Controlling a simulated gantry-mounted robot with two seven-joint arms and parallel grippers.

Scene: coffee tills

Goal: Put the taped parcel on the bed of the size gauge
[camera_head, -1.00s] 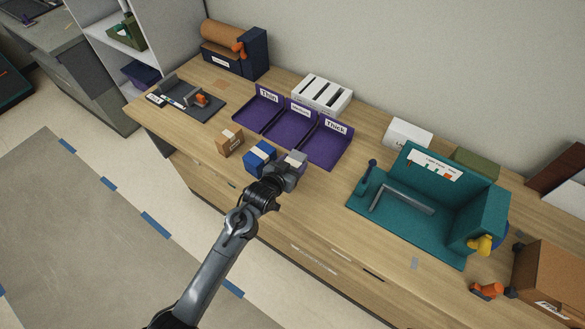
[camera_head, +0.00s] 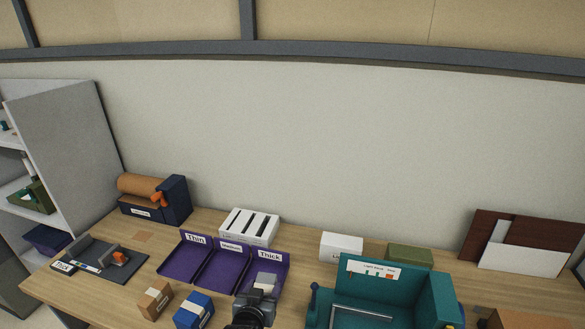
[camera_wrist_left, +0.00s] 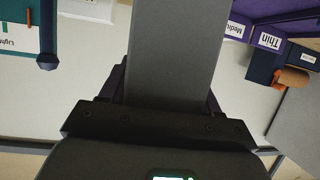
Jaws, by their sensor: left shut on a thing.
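My left gripper (camera_head: 254,299) is at the bottom of the head view, in front of the Thick tray. It is shut on a small grey parcel (camera_head: 267,279) with a paler band, which looks like the taped parcel. The gripper hides its lower part. In the left wrist view a broad grey block (camera_wrist_left: 178,45) fills the middle; I cannot tell whether it is the parcel. A dark flat device (camera_head: 103,262) with a grey bracket and orange slider, apparently the size gauge, lies at the table's left; its bed looks empty. My right gripper is out of view.
A brown parcel (camera_head: 155,299) and a blue parcel (camera_head: 194,311) stand left of the gripper. Purple trays (camera_head: 222,268) lie behind them. A teal stand (camera_head: 391,295) is at right. A paper roll holder (camera_head: 155,198) and a white slotted box (camera_head: 249,227) stand at the back.

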